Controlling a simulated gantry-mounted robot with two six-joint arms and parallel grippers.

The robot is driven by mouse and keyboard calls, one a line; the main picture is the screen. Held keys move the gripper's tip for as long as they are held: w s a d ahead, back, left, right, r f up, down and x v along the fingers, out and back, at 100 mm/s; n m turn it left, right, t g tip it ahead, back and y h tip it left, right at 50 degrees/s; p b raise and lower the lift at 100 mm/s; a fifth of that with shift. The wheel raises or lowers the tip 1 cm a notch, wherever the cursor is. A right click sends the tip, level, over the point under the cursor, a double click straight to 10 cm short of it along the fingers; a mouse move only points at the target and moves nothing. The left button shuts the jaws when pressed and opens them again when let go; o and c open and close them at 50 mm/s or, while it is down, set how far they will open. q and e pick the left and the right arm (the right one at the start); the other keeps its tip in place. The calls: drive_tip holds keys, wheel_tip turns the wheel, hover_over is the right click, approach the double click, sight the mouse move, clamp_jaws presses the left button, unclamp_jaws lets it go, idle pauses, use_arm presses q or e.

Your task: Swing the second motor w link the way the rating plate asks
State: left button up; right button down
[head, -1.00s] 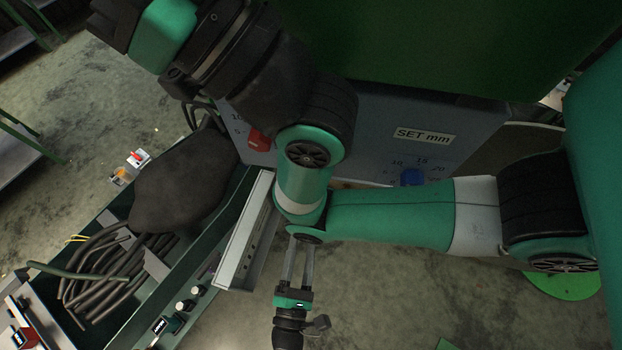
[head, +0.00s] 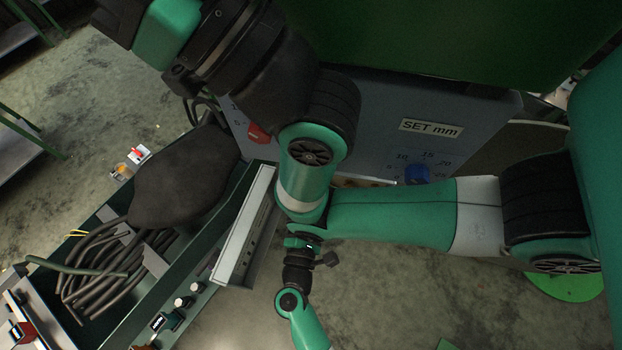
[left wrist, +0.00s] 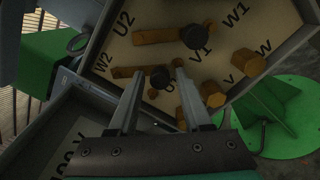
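In the left wrist view, the open motor terminal box (left wrist: 226,28) shows marks U2, W2, V1, W1, V and W. One brass link (left wrist: 155,37) runs from beside U2 to a black knob (left wrist: 194,37). A second brass link (left wrist: 127,73) lies below it near W2 and runs to another black knob (left wrist: 160,78). My left gripper (left wrist: 157,73) is open, its fingers apart on either side of this lower link's knob end; contact cannot be told. In the head view a gripper body shows below the green arm link, its fingers hidden. Which arm it belongs to is unclear.
Bare brass posts (left wrist: 245,63) stand at the box's right. A green plate (left wrist: 285,115) lies beyond it. In the head view, a panel (head: 373,125) with a red knob (head: 258,134) and blue knob (head: 417,174) stands behind my arms. A hose tray (head: 222,304) is left.

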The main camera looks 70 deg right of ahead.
use_arm(q)
clamp_jaws()
idle(1.2)
